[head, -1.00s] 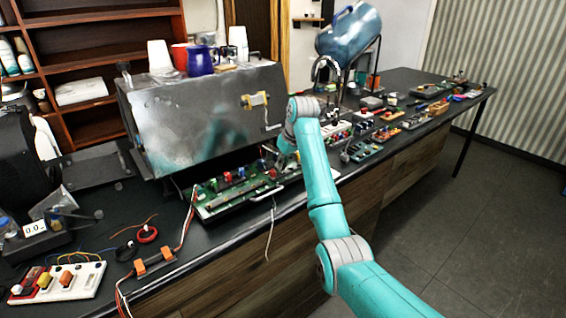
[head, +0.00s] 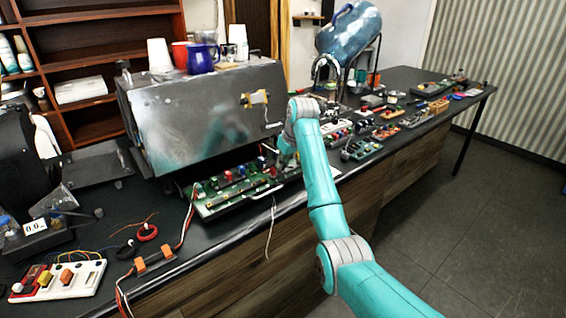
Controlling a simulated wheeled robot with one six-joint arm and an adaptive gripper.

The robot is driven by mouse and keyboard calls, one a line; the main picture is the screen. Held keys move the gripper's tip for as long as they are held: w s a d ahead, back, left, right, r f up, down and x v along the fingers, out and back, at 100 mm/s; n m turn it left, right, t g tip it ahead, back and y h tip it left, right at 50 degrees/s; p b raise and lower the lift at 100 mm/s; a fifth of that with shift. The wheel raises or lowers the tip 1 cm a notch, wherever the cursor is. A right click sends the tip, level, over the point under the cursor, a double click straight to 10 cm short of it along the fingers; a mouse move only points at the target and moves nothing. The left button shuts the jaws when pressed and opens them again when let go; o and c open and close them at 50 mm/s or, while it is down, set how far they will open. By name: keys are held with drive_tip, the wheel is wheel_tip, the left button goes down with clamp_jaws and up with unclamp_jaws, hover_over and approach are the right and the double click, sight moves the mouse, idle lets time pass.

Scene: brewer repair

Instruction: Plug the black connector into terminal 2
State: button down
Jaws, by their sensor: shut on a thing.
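My gripper (head: 281,158) is at the end of the teal arm, over the right part of a green circuit board (head: 215,207). It is small and partly hidden by my wrist. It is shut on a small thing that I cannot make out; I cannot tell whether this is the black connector. The board lies at the counter's front edge, below a grey metal brewer housing (head: 195,125), and carries several red and blue parts. I cannot make out terminal 2 or its label. A thin white wire (head: 271,225) hangs from the board's front over the counter edge.
An orange-clipped cable (head: 155,262) and a white strip with coloured blocks (head: 60,280) lie at the left. Cups, including a blue mug (head: 201,59), stand on the housing. Several small boards and parts crowd the counter to the right, below a blue water jug (head: 350,35).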

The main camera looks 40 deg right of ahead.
drive_tip(key=shift+f, duration=0.2)
idle(0.6)
drive_tip(key=c, duration=1.1)
unclamp_jaws()
drive_tip(key=shift+o, duration=0.2)
drive_tip(key=v, duration=0.7)
drive_tip(key=shift+r, duration=0.3)
drive_tip(key=shift+s, duration=0.15)
